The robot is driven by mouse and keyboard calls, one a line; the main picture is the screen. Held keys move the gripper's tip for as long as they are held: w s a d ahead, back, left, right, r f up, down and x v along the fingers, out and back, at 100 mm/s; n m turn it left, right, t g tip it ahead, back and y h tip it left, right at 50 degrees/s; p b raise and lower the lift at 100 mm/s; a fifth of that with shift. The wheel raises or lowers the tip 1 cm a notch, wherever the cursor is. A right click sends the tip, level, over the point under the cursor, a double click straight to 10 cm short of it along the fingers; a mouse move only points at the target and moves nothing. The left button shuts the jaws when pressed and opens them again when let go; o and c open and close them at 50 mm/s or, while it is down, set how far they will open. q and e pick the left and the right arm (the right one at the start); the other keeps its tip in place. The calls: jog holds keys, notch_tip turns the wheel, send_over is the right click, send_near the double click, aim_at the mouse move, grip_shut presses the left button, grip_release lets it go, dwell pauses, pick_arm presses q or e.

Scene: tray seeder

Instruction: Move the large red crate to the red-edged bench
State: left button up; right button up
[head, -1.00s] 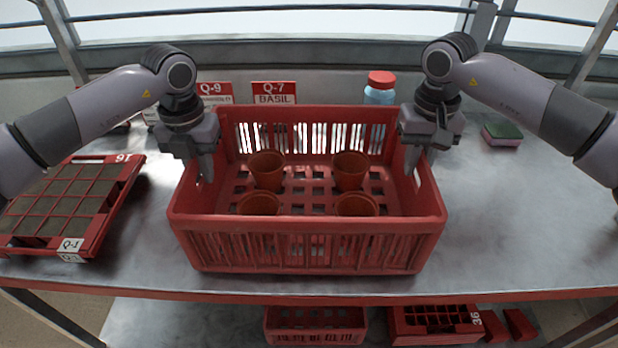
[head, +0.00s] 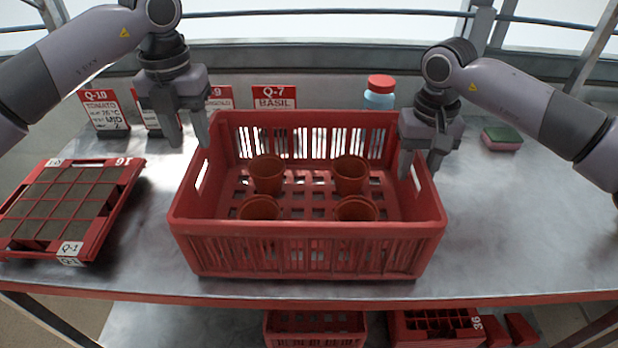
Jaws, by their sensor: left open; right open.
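The large red crate (head: 305,240) stands on the metal bench with the red front edge (head: 250,301). Several brown pots (head: 267,172) stand upright inside it. My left gripper (head: 191,143) is open and empty, above and to the left of the crate's left wall, apart from it. My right gripper (head: 419,174) is open at the crate's right wall, by the handle slot, with its fingers on either side of the rim. Whether the fingers touch the wall I cannot tell.
A red seed tray (head: 118,203) lies left of the crate. Smaller red crates (head: 315,338) sit on the lower shelf.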

pick_arm(q)
notch_tip(320, 180, up, 2)
jog(key=shift+r, duration=0.4)
pick_arm(e)
jog(key=shift+r, duration=0.4)
notch_tip(320, 180, up, 11)
jog(key=shift+r, duration=0.15)
